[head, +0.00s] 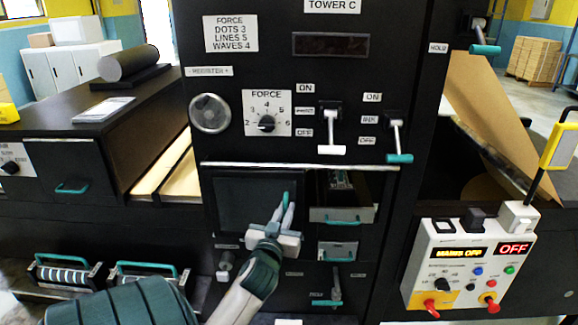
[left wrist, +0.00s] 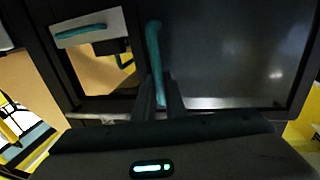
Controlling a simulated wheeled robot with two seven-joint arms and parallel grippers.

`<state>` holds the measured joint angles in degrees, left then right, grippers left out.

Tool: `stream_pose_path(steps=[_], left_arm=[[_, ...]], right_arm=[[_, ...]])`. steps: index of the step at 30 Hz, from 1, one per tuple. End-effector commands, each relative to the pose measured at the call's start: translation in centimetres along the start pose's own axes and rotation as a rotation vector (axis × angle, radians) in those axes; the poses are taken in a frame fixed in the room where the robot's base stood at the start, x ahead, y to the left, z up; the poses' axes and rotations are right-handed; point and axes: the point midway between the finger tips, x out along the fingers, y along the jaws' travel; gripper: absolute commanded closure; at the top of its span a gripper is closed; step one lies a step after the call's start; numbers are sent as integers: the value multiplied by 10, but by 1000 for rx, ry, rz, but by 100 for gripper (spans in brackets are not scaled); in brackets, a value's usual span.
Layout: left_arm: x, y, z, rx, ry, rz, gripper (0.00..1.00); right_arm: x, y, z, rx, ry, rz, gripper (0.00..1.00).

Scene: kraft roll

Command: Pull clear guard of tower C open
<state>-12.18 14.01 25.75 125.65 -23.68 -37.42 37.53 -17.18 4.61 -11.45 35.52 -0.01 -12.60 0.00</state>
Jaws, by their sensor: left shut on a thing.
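The clear guard (head: 240,203) of tower C is a dark see-through panel low on the tower's front, left of an open bay. Its upright teal handle (head: 286,198) is near the panel's right edge. My left gripper (head: 285,212) is at this handle, its fingers shut on it. In the left wrist view, the teal handle (left wrist: 154,45) runs down between the fingertips (left wrist: 160,88), with the dark guard panel (left wrist: 225,50) beside it. The fingers hide part of the handle. My right gripper is not in view.
Right of the guard is a bay with a teal-handled drawer (head: 342,214). Above are a force dial (head: 267,124) and two levers, one white-tipped (head: 331,150), one teal-tipped (head: 400,158). A control box (head: 468,265) reading "MAINS OFF" hangs at the right.

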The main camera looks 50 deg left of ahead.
Motion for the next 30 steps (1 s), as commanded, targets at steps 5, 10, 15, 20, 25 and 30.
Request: stream_pose_path(steps=[5,10,15,20,25,30], left_arm=[[0,0,0,0,1,0,71],[0,0,0,0,1,0,71],[-1,0,0,0,0,0,71],[-9,0,2,-1,-1,0,71],[-29,0,3,-1,0,0,71],[-60,0,4,-2,-1,0,71]], right_arm=[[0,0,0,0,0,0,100],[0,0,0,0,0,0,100],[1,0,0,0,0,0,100],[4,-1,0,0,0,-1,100],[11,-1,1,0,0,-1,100],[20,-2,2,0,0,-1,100]])
